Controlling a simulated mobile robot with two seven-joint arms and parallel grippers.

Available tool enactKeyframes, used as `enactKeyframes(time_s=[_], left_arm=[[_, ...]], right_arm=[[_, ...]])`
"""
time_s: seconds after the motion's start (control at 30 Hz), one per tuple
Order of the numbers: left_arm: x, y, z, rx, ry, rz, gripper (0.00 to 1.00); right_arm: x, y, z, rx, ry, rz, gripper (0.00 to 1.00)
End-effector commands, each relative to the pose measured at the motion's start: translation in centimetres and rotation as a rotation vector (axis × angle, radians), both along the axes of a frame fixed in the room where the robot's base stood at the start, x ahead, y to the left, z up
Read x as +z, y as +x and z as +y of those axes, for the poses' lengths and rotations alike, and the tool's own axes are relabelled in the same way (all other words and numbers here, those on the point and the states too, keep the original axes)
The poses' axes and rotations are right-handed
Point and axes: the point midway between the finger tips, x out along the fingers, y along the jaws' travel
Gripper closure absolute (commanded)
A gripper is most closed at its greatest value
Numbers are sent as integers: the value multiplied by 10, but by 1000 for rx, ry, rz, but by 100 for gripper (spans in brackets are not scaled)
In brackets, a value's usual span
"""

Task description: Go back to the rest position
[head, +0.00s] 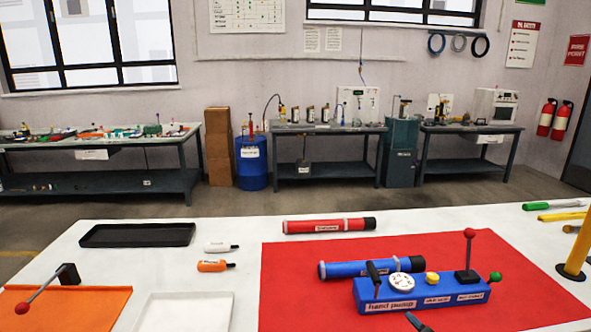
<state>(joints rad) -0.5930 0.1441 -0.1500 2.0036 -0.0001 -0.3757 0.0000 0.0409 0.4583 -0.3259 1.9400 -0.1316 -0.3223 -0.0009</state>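Neither of my grippers can be made out in the head view. A dark, pointed piece (418,321) shows at the bottom edge in front of the pump, and I cannot tell what it is. The blue hand pump (420,293) sits on the red mat (300,285), with a white dial, a yellow knob, a red-balled lever and a green knob. A red tube (328,225) with a black end lies at the mat's back edge.
On the white table (80,245) are a black tray (138,235), a white tray (185,312), white and orange bottles (220,247), and an orange mat (75,310) with a red-balled lever. A yellow post (574,255) and green and yellow tools (545,206) are at the right.

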Motion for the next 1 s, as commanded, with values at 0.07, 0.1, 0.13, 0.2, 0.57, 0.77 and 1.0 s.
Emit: enactKeyframes(time_s=[0.07, 0.1, 0.13, 0.2, 0.57, 0.77, 1.0], left_arm=[[1, 3, -1, -1, -1, -5, 25], [2, 3, -1, -2, 0, -7, 25], [2, 4, -1, -2, 0, -8, 25], [2, 4, -1, -2, 0, -8, 25], [1, 0, 0, 0, -1, -1, 25], [-1, -4, 0, 2, -1, 6, 25], [-2, -5, 0, 3, 0, 8, 25]], right_arm=[[-28, -25, -9, -61, 85, 95, 39], [-40, -37, -14, -89, 123, 136, 39], [-48, -46, -17, -109, 150, 163, 39], [-68, -69, -25, -158, 208, 223, 39], [-154, -197, -59, -402, 357, 458, 39], [-176, -238, -62, -449, 365, 531, 39], [-179, -245, -63, -454, 361, 542, 39]])
